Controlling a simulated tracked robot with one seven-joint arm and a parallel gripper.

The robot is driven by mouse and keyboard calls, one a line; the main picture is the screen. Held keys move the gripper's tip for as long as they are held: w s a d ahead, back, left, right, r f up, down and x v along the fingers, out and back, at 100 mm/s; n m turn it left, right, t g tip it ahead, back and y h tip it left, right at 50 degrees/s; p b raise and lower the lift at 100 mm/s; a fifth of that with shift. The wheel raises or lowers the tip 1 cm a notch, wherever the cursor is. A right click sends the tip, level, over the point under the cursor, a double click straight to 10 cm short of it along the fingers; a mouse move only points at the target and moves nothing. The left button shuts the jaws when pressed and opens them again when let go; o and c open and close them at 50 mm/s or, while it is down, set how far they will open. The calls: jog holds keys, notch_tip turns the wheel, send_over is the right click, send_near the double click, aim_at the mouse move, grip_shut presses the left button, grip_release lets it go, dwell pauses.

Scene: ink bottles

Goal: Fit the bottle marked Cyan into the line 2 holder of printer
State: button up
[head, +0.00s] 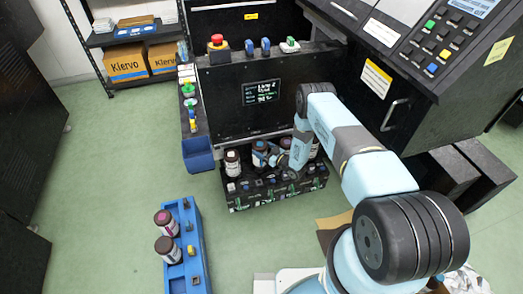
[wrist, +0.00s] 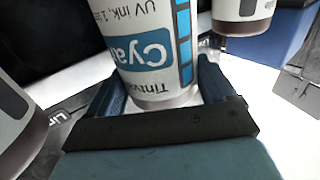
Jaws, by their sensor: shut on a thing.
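The bottle marked Cyan (wrist: 150,50) fills the middle of the wrist view, white with a blue name band. My gripper (wrist: 162,88) is shut on it, with one finger on each side. In the head view my gripper (head: 272,157) is low at the black holder rack (head: 285,200) in front of the printer (head: 225,105), among the bottles there. The held bottle (head: 259,147) is partly hidden by the gripper. A label starting "Lin" (wrist: 62,112) shows at the left in the wrist view. I cannot tell whether the bottle's base is seated.
In the wrist view, bottles flank the held one at left (wrist: 15,125) and upper right (wrist: 240,15). A blue carrier (head: 205,250) with two bottles is on the floor; green floor is clear around it.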

jog(key=shift+f, duration=1.3)
dwell(0.4)
jog(key=o, duration=1.7)
jog(key=v, duration=1.3)
jog(key=shift+s+d, duration=0.25)
jog(key=shift+d, duration=0.05)
